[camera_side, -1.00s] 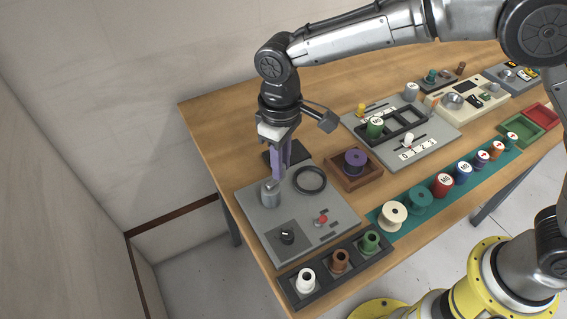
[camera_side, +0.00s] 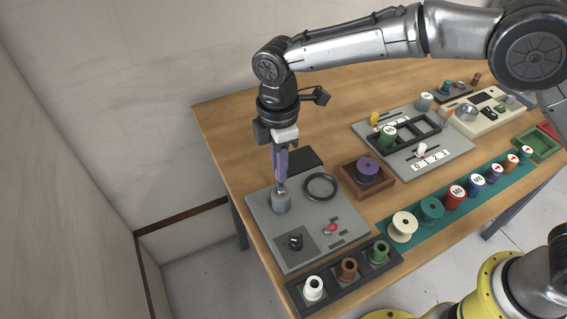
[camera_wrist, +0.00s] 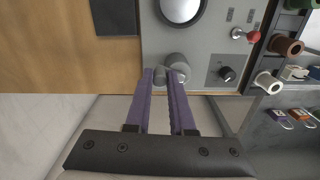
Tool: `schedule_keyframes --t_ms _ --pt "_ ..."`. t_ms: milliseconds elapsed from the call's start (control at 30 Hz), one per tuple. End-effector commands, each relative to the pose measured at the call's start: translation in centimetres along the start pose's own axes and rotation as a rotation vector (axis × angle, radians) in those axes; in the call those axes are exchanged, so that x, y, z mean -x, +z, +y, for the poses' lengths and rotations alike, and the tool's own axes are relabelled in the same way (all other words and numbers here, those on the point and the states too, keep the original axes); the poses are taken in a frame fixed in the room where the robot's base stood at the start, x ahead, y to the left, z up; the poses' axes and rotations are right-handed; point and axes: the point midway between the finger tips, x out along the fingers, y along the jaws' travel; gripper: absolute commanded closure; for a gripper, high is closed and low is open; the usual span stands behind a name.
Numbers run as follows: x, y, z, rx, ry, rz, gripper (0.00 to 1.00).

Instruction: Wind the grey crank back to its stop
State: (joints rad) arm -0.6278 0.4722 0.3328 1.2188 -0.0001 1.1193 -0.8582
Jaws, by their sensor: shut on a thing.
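The grey crank (camera_side: 281,204) stands at the back left of a grey panel (camera_side: 262,222), a short round body with a small handle on top. My gripper (camera_side: 281,184) points down over it, its purple fingers shut on the handle. In the wrist view the crank (camera_wrist: 177,61) shows just beyond the fingertips of my gripper (camera_wrist: 168,74). The fingers partly hide the handle, and I cannot make out a stop mark.
The panel also carries a dark ring (camera_side: 320,187), a red-knobbed lever (camera_side: 331,228) and a black knob (camera_side: 295,242). A rack of spools (camera_side: 347,269) lies in front. A wooden box with a purple spool (camera_side: 368,167) stands to the right.

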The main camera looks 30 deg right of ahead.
Motion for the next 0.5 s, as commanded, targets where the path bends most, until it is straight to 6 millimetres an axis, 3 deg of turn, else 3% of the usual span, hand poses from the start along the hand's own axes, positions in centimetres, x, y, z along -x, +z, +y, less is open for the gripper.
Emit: schedule_keyframes --t_ms 500 --pt "0.2 -1.6 0.1 0.492 0.006 0.003 1.00"
